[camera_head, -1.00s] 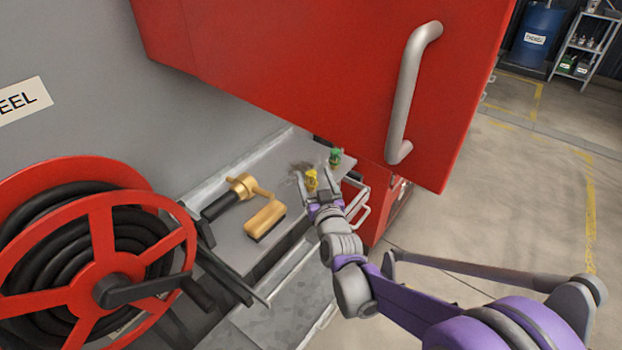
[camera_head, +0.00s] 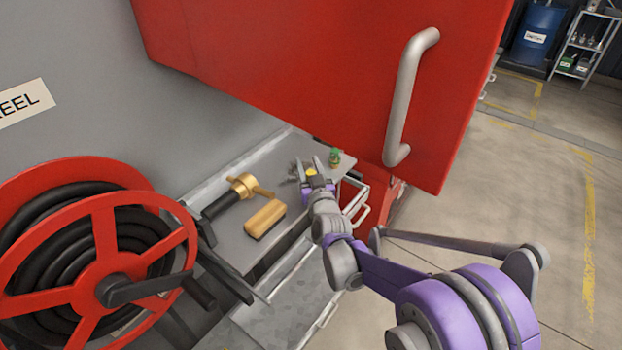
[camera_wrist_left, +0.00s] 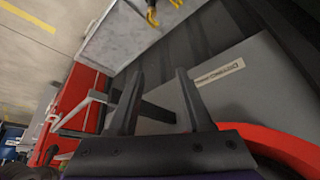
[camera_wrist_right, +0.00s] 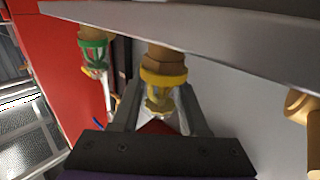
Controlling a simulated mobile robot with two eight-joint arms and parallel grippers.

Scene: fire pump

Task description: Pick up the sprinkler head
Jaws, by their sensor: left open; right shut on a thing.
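A yellow and brass sprinkler head (camera_head: 311,172) is at the right end of the grey shelf (camera_head: 222,249). My right gripper (camera_head: 312,167) is shut on this sprinkler head, and its fingers hide part of it in the head view. In the right wrist view the yellow sprinkler head (camera_wrist_right: 163,80) sits between the two fingers. A green and brass sprinkler head (camera_head: 335,157) stands apart, just beyond the gripper; it also shows in the right wrist view (camera_wrist_right: 94,45). My left gripper (camera_wrist_left: 158,78) is open and empty; it is not seen in the head view.
A brass nozzle (camera_head: 240,187) and a wooden-backed brush (camera_head: 265,218) lie on the shelf left of my right gripper. A red panel with a grey handle (camera_head: 402,95) hangs above. A red hose reel (camera_head: 105,250) is at the left. The floor at right is open.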

